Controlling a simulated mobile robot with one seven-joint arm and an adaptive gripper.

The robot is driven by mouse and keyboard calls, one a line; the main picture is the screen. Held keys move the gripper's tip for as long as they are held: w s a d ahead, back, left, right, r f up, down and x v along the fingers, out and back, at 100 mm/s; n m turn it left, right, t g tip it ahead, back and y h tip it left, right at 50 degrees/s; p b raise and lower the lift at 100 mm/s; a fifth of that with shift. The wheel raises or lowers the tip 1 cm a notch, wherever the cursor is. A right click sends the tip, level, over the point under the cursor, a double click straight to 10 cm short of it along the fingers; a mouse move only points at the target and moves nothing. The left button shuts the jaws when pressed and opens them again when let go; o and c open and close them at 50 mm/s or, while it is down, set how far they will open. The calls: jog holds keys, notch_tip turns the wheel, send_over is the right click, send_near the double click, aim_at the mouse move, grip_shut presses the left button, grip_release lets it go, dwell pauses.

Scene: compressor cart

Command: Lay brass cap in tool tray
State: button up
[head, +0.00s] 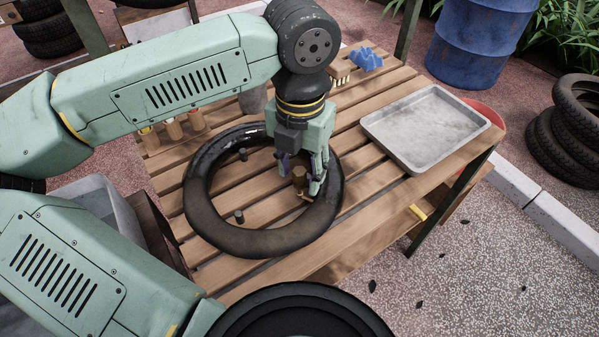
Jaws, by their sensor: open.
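My gripper (301,181) points down over the right inner side of a black tire ring that lies on the slatted wooden table. Its fingers are apart, one on each side of a small brownish brass cap (299,174). The cap appears upright; whether a finger touches it I cannot tell, and its base is hard to make out. The tool tray (428,125), a shallow grey metal tray, lies on the right part of the table, apart from my gripper. Its visible floor looks empty.
The tire (213,225) surrounds two small dark caps, one upper (243,155) and one lower (239,216). A blue crumpled cloth (366,59) and a brush (340,72) lie at the back. Bare slats (352,135) separate tire and tray.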

jog(key=shift+c, duration=0.3)
grip_shut()
jog(key=shift+r, duration=0.2)
